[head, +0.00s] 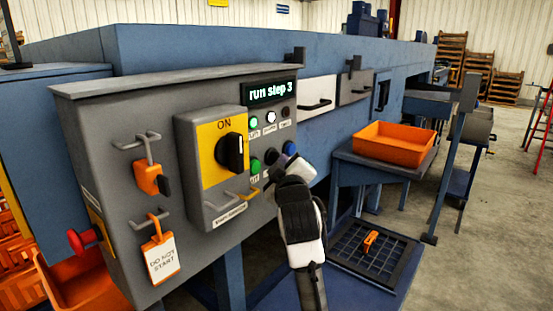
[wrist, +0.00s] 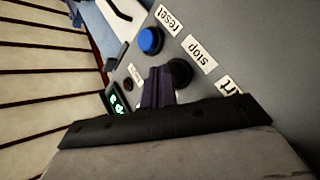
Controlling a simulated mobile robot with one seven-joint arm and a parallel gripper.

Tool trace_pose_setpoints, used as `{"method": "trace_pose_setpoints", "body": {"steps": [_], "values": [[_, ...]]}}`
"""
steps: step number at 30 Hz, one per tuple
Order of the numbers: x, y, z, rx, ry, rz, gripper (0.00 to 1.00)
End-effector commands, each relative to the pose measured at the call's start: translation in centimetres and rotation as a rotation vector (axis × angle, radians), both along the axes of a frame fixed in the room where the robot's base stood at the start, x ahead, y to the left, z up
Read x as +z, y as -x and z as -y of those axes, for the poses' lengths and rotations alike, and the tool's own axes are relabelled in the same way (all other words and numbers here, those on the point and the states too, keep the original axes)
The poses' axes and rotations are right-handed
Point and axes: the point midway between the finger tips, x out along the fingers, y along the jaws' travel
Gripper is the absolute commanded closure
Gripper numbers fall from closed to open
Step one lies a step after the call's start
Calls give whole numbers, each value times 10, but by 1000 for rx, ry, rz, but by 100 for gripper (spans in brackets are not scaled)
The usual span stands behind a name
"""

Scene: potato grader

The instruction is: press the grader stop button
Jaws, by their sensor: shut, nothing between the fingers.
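The stop button is a round black button (head: 271,156) on the grey control panel, between a green button (head: 254,166) and a blue button (head: 290,148). In the wrist view the black button (wrist: 181,72) sits beside the "stop" label (wrist: 198,54), partly hidden by my fingers. My gripper (head: 272,182) is shut and empty, just in front of the button row. In the wrist view its fingertips (wrist: 158,76) overlap the black button's edge. I cannot tell whether they touch it. The display (head: 269,92) reads "run step 3".
The blue reset button (wrist: 150,40) is close to my fingertips. A yellow-plated rotary switch (head: 231,150) marked ON juts out to the left. A padlock (head: 152,180) and a "do not start" tag (head: 162,258) hang farther left. An orange tray (head: 394,142) stands at right.

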Motion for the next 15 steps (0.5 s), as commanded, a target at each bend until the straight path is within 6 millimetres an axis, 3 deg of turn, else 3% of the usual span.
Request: {"method": "trace_pose_setpoints", "body": {"steps": [15], "values": [[0,-3,-6,1,0,0,100]]}}
